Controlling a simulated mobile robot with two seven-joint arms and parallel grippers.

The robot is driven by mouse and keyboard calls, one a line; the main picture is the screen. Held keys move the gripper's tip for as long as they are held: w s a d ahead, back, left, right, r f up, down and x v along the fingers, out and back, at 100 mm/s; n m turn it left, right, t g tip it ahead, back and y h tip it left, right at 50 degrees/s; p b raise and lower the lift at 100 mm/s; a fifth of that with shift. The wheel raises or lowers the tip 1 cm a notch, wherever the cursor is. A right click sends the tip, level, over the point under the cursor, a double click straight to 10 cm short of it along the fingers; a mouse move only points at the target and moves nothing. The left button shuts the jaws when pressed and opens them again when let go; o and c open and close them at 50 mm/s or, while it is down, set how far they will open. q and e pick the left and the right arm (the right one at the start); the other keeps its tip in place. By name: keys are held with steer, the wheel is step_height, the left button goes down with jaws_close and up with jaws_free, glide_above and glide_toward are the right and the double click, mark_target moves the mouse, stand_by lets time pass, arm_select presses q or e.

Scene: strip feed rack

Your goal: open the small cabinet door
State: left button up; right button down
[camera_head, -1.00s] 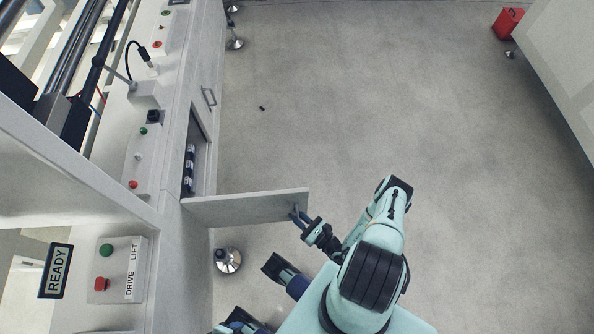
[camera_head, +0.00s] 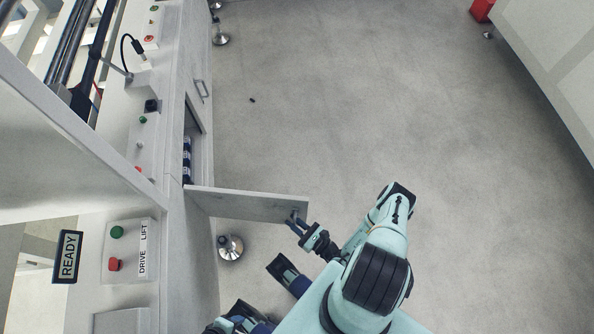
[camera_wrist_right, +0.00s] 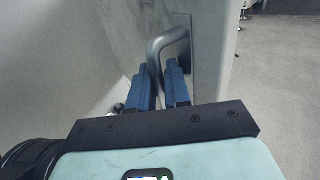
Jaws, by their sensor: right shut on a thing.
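The small cabinet door (camera_head: 245,205) is swung wide open and stands out from the grey cabinet front, roughly square to it. Its metal bar handle (camera_wrist_right: 166,38) shows in the right wrist view near the door's free edge. My right gripper (camera_head: 297,222) is at the free end of the door, its blue fingers shut on the handle, also seen in the right wrist view (camera_wrist_right: 163,82). The fingers partly hide the handle. The open compartment (camera_head: 194,130) shows several dark rolls (camera_head: 187,160) inside.
Another closed door with a handle (camera_head: 201,90) sits farther along the cabinet. A metal levelling foot (camera_head: 230,247) stands on the floor beside the opened door. A red container (camera_head: 482,10) is at the far right. The floor (camera_head: 350,100) between is mostly clear.

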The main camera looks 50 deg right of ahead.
steer(key=shift+s+a+f, duration=0.1)
steer(key=shift+s+a, duration=0.1)
steer(key=shift+a, duration=0.3)
steer(key=c, duration=1.3)
jaws_free()
steer(key=shift+c, duration=0.2)
steer(key=shift+d, duration=0.15)
steer(key=s, duration=1.3)
steer(key=shift+s, duration=0.2)
steer(key=shift+d, duration=0.1)
